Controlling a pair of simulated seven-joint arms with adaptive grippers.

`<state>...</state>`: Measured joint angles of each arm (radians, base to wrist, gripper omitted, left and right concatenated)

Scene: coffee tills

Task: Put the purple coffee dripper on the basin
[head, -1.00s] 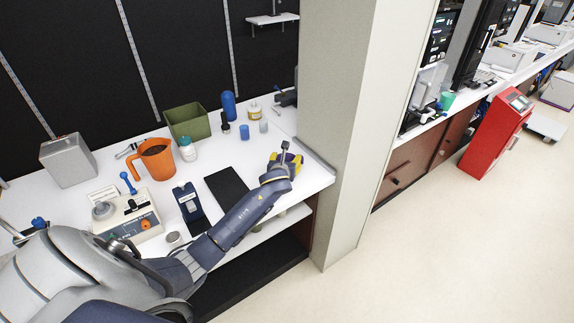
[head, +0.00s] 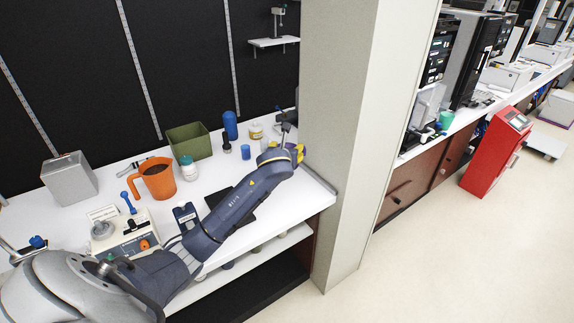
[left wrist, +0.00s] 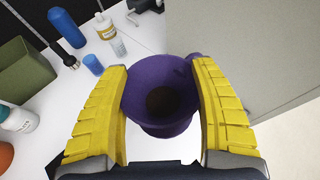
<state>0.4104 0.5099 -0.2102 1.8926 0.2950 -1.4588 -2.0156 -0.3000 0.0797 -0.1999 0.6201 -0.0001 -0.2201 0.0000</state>
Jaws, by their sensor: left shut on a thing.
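The purple coffee dripper (left wrist: 160,92) is between the yellow fingers of my left gripper (left wrist: 162,110) in the left wrist view. The gripper is shut on it, with a finger against each side, and its round opening faces the camera. In the head view my left gripper (head: 288,152) is at the right end of the white counter, close to the pale pillar, and my own wrist hides most of the dripper there. I cannot make out a basin for certain in these frames. My right gripper is not in view.
The pale pillar (head: 340,130) stands right beside the gripper. A green bin (head: 188,142), an orange jug (head: 157,180), a blue bottle (head: 230,125), a blue cup (head: 245,155) and a white bottle (head: 188,168) stand on the counter (head: 305,200). A dark flat pad lies under my forearm.

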